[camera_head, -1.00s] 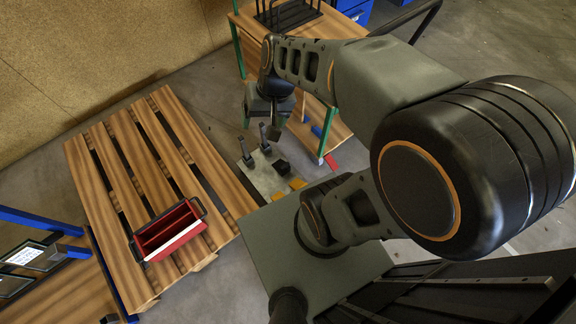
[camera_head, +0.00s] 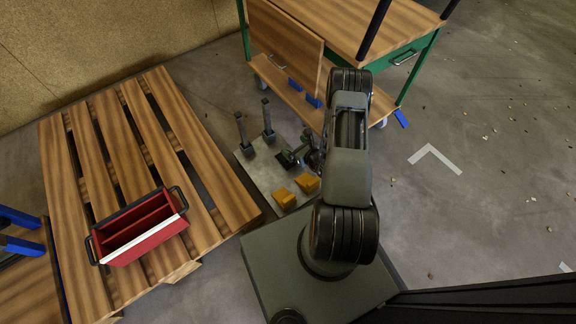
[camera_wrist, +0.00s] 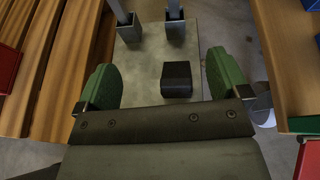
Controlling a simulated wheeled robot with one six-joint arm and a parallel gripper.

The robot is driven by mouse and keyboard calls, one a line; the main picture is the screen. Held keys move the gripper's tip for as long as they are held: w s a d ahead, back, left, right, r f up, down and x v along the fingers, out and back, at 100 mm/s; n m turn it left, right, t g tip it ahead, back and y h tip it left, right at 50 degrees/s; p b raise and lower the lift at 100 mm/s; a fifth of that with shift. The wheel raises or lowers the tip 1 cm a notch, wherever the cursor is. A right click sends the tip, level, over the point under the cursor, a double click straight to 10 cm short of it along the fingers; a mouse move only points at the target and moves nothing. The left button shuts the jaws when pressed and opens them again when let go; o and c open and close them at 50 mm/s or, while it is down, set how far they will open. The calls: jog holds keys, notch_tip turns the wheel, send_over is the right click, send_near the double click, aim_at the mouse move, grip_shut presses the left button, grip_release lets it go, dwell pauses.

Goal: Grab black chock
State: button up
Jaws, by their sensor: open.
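The black chock (camera_wrist: 177,79) is a small dark block lying on a light grey metal plate (camera_wrist: 137,81). In the wrist view it lies between and ahead of my two green finger pads. My gripper (camera_wrist: 167,78) is open, with nothing between the pads touching them. In the head view my gripper (camera_head: 301,155) is low over the right side of the plate (camera_head: 262,177). My arm and gripper partly cover that area, and the chock (camera_head: 284,160) shows only in part there.
Two upright metal posts (camera_head: 267,119) stand at the plate's back. Two orange blocks (camera_head: 285,197) sit at its front. A wooden pallet (camera_head: 150,170) with a red toolbox (camera_head: 140,229) is at left. A green-framed wooden workbench (camera_head: 285,55) is behind.

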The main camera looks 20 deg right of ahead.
jog(key=m+h+b, duration=0.1)
jog(key=b, duration=0.3)
send_over(287, 165)
jog(key=s+d, duration=0.3)
jog(key=d, duration=0.1)
notch_tip(287, 165, down, 11)
jog(key=shift+b+x, duration=0.5)
jog(key=shift+x, duration=0.3)
jog(key=shift+b+x, duration=1.35)
jog(key=shift+x, duration=1.6)
jog(key=c, duration=1.2)
jog(key=shift+r, duration=0.1)
jog(key=shift+c, duration=0.3)
jog(key=shift+r, duration=0.1)
